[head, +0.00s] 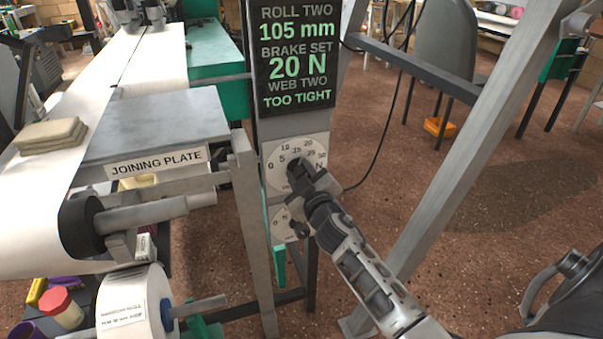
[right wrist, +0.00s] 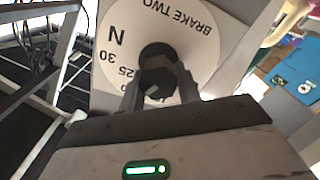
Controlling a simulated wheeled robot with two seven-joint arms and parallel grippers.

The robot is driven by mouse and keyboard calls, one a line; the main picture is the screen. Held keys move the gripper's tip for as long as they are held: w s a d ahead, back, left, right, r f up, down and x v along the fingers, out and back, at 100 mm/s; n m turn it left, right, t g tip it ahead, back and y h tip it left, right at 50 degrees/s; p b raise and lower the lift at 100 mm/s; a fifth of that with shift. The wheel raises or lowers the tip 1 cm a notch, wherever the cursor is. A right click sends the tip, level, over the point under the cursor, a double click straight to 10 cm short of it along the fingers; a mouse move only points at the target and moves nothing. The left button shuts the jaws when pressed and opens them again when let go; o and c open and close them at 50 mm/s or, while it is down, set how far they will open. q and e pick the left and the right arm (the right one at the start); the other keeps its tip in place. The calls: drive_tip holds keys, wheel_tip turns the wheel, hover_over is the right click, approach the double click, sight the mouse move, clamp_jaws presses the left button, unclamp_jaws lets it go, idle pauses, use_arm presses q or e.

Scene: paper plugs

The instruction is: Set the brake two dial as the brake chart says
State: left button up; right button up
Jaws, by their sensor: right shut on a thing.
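The brake two dial (head: 277,174) is a round white face with numbers up to 30 and an N, on a grey post below the display. In the right wrist view the dial face (right wrist: 190,45) shows BRAKE TWO upside down, with a dark knob (right wrist: 157,58) at its centre. My right gripper (head: 298,172) is shut on this knob, a finger on each side. The gripper hides the pointer and part of the scale. The display (head: 296,55) reads roll two 105 mm, brake set 20 N, web two too tight. The brake chart is not recognisable here. My left gripper is not in view.
A second dial (head: 281,226) sits just below, partly hidden by my right gripper. The joining plate (head: 155,125) and a white web (head: 40,175) are at left, above a paper roll (head: 130,305). A slanted grey frame bar (head: 470,150) stands right of my arm.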

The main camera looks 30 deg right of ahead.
drive_tip(key=n, duration=0.4)
drive_tip(key=shift+a+f+n, duration=0.1)
drive_tip(key=shift+f+n, duration=0.05)
drive_tip(key=shift+n, duration=0.15)
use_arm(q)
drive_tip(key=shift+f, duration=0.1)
use_arm(e)
drive_tip(key=shift+f+n, duration=0.15)
drive_tip(key=shift+n, duration=2.45)
drive_tip(key=o, duration=1)
drive_tip(key=shift+a, duration=0.1)
use_arm(q)
drive_tip(key=shift+b, duration=0.6)
use_arm(e)
drive_tip(key=v, duration=1.6)
